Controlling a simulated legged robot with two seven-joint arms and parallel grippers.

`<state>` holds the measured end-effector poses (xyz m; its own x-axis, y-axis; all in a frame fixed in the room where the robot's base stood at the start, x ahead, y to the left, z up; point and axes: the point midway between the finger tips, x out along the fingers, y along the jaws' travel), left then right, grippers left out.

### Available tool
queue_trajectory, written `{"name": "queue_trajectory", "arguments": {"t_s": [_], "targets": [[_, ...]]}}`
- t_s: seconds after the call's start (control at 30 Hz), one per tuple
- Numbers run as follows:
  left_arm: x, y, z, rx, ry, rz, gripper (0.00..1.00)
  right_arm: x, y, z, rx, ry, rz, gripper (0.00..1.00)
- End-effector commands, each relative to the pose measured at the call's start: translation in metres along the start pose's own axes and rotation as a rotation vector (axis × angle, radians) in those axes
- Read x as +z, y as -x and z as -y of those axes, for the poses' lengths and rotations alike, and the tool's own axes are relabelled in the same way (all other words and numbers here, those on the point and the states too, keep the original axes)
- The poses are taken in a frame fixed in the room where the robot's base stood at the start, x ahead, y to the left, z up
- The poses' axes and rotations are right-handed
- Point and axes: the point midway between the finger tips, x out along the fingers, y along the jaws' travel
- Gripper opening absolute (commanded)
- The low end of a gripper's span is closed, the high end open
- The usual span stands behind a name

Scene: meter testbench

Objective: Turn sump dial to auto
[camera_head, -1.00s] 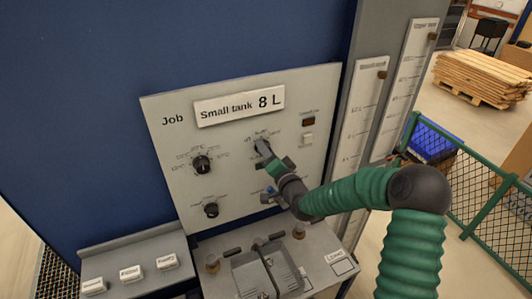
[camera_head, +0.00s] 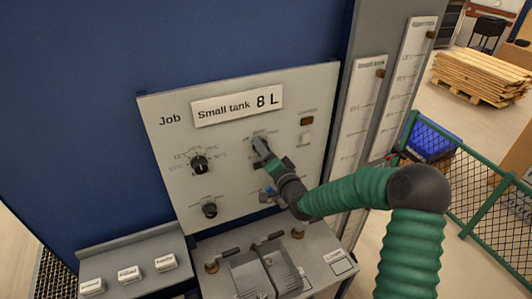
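The test panel (camera_head: 230,185) is grey and upright, with a card reading "Small tank 8 L". A dial with printed marks around its top sits at the upper middle right of the panel; my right gripper (camera_head: 261,147) covers its knob. The gripper's fingertips are at the panel face there, and whether they are closed on the knob cannot be made out. Two other black dials are clear of the gripper, the upper left dial (camera_head: 200,165) and the lower left dial (camera_head: 209,210). My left gripper is not in view.
A small button (camera_head: 306,138) sits right of the gripper. A bench (camera_head: 213,283) with levers and pedals juts out under the panel. Labelled plates (camera_head: 130,274) stand at left. A green fence (camera_head: 470,180) is at right.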

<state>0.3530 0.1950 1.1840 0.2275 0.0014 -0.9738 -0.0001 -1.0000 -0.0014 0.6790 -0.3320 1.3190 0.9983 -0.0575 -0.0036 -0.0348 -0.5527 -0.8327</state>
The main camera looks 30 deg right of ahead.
Motion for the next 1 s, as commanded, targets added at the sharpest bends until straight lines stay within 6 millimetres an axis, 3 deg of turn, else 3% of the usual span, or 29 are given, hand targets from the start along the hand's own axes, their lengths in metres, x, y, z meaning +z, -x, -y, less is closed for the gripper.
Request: {"name": "queue_trajectory", "arguments": {"t_s": [0.17,0.6,0.8,1.0], "targets": [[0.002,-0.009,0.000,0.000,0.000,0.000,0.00,0.001,0.016,-0.002,-0.001,0.003,0.000,0.59],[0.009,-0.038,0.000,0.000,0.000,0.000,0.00,0.001,0.143,-0.005,0.005,0.005,-0.001,0.59],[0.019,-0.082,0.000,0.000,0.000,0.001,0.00,0.001,0.154,-0.008,-0.011,0.004,-0.001,0.59],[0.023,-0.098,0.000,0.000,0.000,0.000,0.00,0.001,0.164,-0.006,-0.001,0.002,0.001,0.59]]}}
